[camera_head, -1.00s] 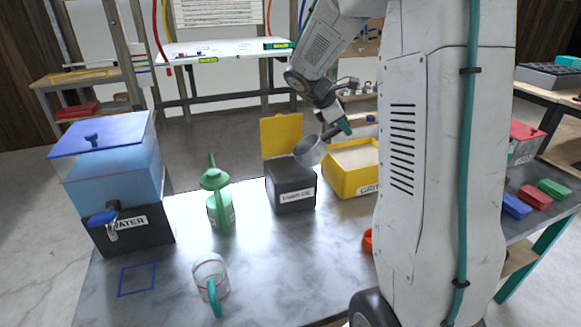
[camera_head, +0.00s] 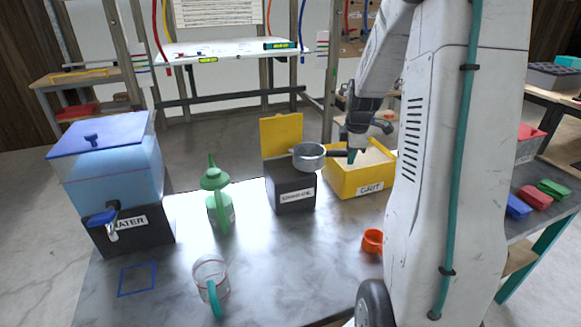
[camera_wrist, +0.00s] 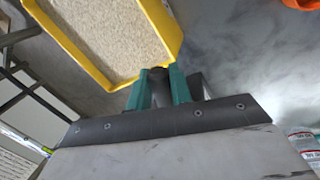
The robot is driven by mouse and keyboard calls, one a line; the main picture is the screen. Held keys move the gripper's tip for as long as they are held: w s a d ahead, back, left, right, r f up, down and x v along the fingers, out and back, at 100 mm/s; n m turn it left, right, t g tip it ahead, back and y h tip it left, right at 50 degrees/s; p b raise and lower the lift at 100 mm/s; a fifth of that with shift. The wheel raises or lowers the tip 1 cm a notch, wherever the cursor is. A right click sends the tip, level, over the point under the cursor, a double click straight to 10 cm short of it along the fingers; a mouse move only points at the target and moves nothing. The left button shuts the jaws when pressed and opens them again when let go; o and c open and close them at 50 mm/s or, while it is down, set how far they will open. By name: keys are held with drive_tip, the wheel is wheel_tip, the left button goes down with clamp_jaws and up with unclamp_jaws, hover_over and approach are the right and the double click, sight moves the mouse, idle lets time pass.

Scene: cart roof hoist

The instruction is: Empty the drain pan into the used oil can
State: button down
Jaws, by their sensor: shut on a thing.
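The drain pan (camera_head: 309,157) is a small grey metal pan with a dark handle. It looks about level, over the right part of the used oil can's top; whether it touches the rim I cannot tell. The used oil can (camera_head: 291,195) is a dark box with a white label and a raised yellow lid (camera_head: 282,134). My gripper (camera_head: 353,156) is shut on the pan's handle, to the right of the can and above the yellow grit box. In the wrist view the teal fingers (camera_wrist: 160,90) show, but the pan bowl is hidden. The inside of the pan is not clear.
The yellow grit box (camera_head: 370,188) stands right of the can, below my gripper. A green oil can (camera_head: 217,195), a clear jug (camera_head: 209,278) and the water tank (camera_head: 110,180) stand to the left. An orange cup (camera_head: 372,241) sits at the front right.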

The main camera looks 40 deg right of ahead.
drive_tip(key=shift+r, duration=0.1)
drive_tip(key=shift+r, duration=1.45)
